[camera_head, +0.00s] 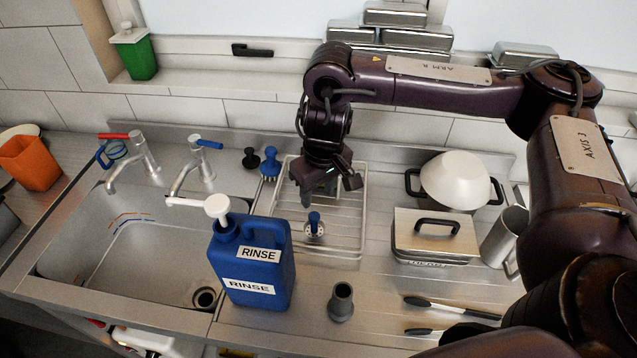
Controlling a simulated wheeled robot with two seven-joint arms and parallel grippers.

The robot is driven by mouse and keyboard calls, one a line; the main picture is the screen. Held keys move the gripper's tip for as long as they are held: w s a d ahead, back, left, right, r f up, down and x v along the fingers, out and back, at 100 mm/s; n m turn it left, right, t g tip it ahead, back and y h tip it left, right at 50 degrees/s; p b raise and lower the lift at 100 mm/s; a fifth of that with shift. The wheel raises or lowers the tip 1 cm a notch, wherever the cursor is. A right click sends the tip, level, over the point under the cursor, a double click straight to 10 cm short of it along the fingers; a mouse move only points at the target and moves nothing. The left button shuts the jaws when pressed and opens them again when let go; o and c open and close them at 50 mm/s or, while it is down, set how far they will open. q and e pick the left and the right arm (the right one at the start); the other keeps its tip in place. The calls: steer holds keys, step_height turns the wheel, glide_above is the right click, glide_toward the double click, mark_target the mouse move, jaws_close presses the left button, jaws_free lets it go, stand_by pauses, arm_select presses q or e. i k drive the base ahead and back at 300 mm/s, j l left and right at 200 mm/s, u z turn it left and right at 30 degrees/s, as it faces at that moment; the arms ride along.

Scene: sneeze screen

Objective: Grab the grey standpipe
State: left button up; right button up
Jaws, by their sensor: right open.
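The grey standpipe (341,302) stands upright on the steel worktop near its front edge, a short tube with a wider foot. It is right of the blue rinse jug (250,262) and apart from it. My right gripper (318,200) is open and empty above the ridged drainer, behind and a little left of the standpipe. It is clear of the standpipe. A small blue-topped brush or plug (314,226) is just below the gripper; whether they touch I cannot tell. My left gripper is not in view.
A sink (125,240) with two taps lies at the left. A lidded metal box (433,237), a white bowl in a pot (455,180) and a metal jug (505,240) stand at the right. Dark-handled utensils (450,308) lie right of the standpipe.

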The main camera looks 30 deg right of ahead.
mark_target(340, 307)
steer(key=k, duration=1.5)
